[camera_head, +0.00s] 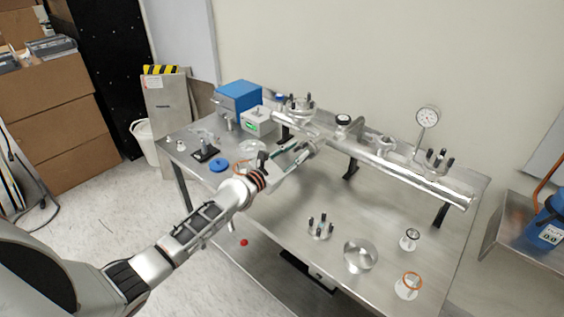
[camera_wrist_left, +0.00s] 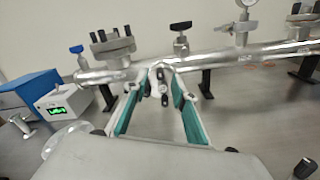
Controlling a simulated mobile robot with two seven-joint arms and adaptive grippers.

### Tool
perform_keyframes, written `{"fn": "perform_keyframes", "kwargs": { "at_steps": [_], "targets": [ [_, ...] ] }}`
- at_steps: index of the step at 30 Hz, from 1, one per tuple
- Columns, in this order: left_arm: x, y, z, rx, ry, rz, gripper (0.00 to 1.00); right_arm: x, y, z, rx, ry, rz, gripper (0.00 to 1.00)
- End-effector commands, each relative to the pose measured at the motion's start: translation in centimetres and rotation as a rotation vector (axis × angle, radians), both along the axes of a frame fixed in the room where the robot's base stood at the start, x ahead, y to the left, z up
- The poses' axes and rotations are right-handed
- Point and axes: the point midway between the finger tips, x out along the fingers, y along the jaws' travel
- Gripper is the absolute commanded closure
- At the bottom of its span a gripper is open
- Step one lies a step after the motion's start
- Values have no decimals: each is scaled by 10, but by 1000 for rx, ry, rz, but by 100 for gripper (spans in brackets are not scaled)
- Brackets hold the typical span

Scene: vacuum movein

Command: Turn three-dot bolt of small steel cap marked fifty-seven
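A long steel tube (camera_head: 380,165) lies across the back of the steel table, with flanges along it. My left gripper (camera_head: 301,156) reaches up to the front of the tube, near its left part. In the left wrist view its teal-padded fingers (camera_wrist_left: 160,88) stand apart around a small steel fitting with dark bolt ends (camera_wrist_left: 160,76) on the tube's near side. I cannot tell whether the fingers touch it. The number fifty-seven and the three-dot mark are not readable. My right gripper is out of view.
A bolted flange (camera_head: 320,229), a steel bowl (camera_head: 360,256) and orange-ringed part (camera_head: 408,287) stand on the front of the table. A dial gauge (camera_head: 428,117) rises from the tube. A blue box (camera_head: 238,98) and a display box (camera_head: 257,122) stand at the back left.

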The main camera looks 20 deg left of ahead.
Motion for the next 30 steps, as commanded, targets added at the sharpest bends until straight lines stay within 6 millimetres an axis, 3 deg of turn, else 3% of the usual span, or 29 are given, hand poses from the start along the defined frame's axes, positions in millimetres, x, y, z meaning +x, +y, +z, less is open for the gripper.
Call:
{"fn": "perform_keyframes", "kwargs": {
  "at_steps": [15, 21, 30],
  "targets": [
    [-84, 29, -2, 0, 3, -3, 73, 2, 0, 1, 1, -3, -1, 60],
    [-98, 35, -1, -2, 3, -2, 73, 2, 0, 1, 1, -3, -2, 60],
    [-100, 36, -1, -2, 1, -1, 73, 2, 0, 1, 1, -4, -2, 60]
  ]
}}
